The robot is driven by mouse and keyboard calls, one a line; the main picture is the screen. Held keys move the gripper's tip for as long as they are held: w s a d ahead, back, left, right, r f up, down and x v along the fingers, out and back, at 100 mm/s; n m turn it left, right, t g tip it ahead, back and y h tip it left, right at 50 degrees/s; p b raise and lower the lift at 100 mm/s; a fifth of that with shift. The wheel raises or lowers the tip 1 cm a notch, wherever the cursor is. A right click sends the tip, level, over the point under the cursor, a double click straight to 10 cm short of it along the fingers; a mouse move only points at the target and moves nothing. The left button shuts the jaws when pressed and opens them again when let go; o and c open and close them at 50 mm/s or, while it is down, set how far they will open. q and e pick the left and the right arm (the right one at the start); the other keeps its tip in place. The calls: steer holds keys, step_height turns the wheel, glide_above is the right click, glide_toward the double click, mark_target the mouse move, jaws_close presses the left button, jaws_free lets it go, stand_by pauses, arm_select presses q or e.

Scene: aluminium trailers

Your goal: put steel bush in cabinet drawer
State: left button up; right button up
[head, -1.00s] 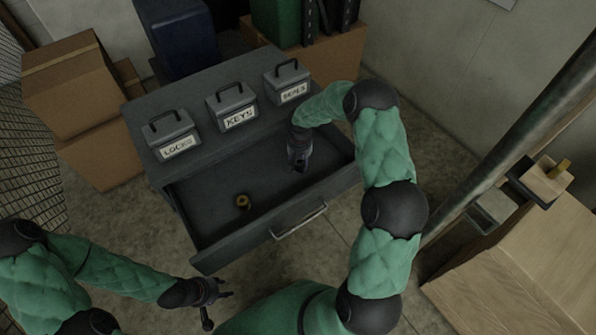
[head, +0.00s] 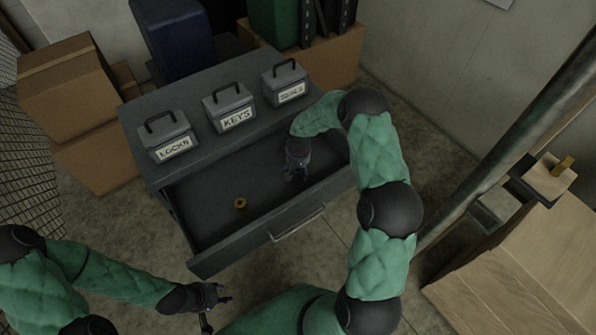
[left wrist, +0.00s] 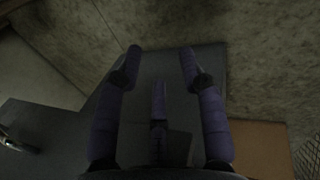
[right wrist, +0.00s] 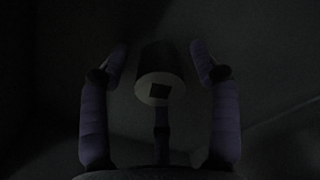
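A grey cylinder with a square hole in its end face, seemingly the steel bush (right wrist: 158,75), shows between the fingers of my right gripper (right wrist: 158,60) in the right wrist view. The fingers are spread, with gaps on both sides of it. In the head view my right gripper (head: 296,175) points down inside the right part of the open cabinet drawer (head: 220,230); the bush cannot be made out there. My left gripper (head: 220,304) is open and empty, low in front of the drawer; its spread fingers show in the left wrist view (left wrist: 160,65).
A brass-coloured ring (head: 240,204) lies in the drawer. Boxes labelled LOCKS (head: 168,138), KEYS (head: 231,108) and SEALS (head: 287,83) stand on the cabinet top. Cardboard boxes (head: 75,90) are at the left; a wooden crate (head: 530,260) and a slanted pole (head: 500,160) are at the right.

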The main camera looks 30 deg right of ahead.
mark_target(298, 170)
steer(key=shift+r, duration=0.1)
step_height(298, 170, up, 12)
steer(key=p, duration=0.4)
steer(key=shift+p, duration=0.35)
steer(key=shift+c, duration=0.2)
stand_by(0.8)
